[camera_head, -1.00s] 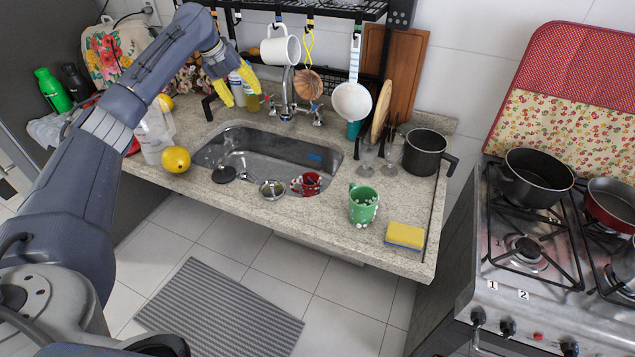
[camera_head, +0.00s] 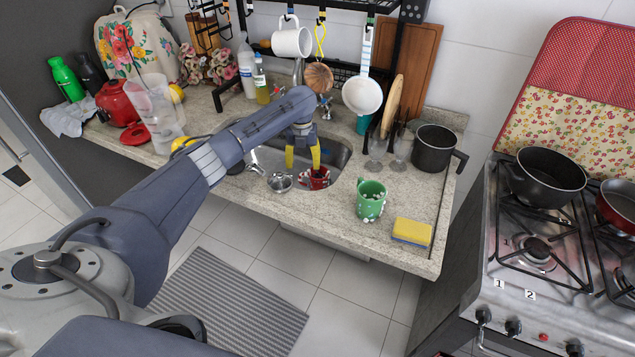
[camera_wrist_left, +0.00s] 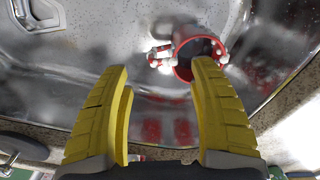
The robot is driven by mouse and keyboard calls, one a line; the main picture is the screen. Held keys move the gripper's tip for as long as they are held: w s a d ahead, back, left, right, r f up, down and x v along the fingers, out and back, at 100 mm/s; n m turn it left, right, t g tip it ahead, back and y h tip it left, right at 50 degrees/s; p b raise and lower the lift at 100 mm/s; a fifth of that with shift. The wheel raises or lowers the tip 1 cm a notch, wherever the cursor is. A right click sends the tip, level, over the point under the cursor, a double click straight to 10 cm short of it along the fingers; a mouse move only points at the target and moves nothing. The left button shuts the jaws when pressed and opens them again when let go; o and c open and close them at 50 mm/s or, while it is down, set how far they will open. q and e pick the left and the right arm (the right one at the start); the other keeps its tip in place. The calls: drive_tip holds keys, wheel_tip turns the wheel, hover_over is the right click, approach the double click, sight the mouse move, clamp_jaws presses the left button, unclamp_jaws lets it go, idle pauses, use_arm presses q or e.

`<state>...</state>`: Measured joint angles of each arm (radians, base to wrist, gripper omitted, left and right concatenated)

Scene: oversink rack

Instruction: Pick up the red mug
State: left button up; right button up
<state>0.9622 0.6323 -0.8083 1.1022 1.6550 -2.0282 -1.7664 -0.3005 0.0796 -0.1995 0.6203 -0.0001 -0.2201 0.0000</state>
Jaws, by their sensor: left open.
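The red mug (camera_head: 318,179) with white markings sits in the steel sink, near its front right. In the left wrist view the red mug (camera_wrist_left: 192,54) shows its open rim and its handle on the left, just beyond the right fingertip. My left gripper (camera_head: 303,158) reaches down over the sink with its yellow fingers close to the mug. In the left wrist view my left gripper (camera_wrist_left: 162,78) is open, with nothing between its fingers. The right fingertip overlaps the mug's lower edge in that view; I cannot tell whether they touch. My right gripper is not in view.
A green cup (camera_head: 371,200) and a yellow sponge (camera_head: 412,231) stand on the counter right of the sink. A small metal strainer (camera_head: 280,182) is at the front edge. Glasses (camera_head: 388,152) and a dark pot (camera_head: 433,148) stand at the right. The faucet (camera_head: 297,72) is behind.

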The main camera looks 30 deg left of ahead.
sight(314, 181)
use_arm(q)
drive_tip(key=shift+f, duration=3.3)
clamp_jaws()
